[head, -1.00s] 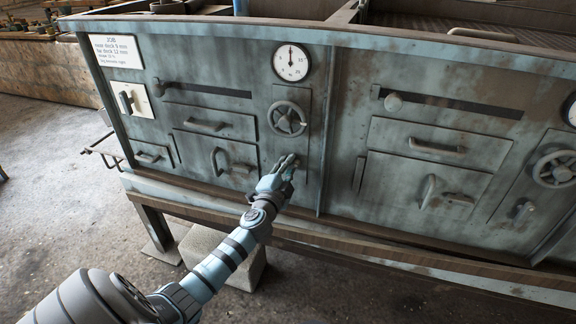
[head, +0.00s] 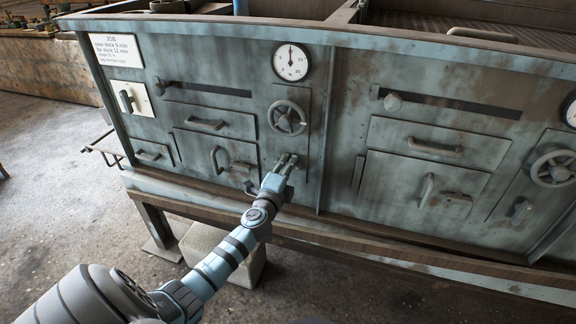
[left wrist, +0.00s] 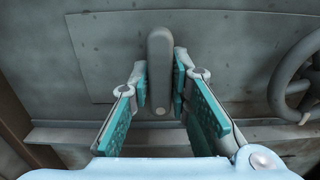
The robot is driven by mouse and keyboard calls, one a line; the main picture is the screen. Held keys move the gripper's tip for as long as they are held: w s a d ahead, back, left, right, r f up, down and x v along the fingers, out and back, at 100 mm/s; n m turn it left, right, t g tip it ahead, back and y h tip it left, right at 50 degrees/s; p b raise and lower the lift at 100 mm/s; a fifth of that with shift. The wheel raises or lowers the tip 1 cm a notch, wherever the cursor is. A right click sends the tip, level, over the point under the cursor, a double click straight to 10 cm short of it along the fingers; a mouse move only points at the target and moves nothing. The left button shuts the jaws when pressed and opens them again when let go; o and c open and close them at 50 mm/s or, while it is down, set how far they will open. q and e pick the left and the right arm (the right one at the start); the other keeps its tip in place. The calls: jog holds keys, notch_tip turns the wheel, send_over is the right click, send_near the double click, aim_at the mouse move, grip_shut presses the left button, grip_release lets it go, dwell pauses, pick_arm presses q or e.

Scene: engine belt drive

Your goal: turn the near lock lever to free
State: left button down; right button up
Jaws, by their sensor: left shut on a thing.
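My left gripper (head: 289,160) is at the panel below the left handwheel (head: 287,118). In the left wrist view, my left gripper (left wrist: 160,88) has its teal pads on both sides of a grey, rounded lock lever (left wrist: 160,65) and is shut on it. The lever looks upright in that view, with a pivot dot near its lower end. In the head view the fingers hide most of it. A second small lever (head: 522,211) sits below the right handwheel (head: 553,169). My right gripper is not in view.
A round dial (head: 291,62) is above the left handwheel. Drawer handles (head: 205,124) and a slider knob (head: 393,102) stick out from the front. A brown ledge (head: 330,232) runs below the panels. The floor in front at left is clear.

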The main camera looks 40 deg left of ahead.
pick_arm(q)
jog(key=c, duration=1.7)
grip_release()
jog(key=shift+o, duration=0.9)
jog(key=v, duration=1.2)
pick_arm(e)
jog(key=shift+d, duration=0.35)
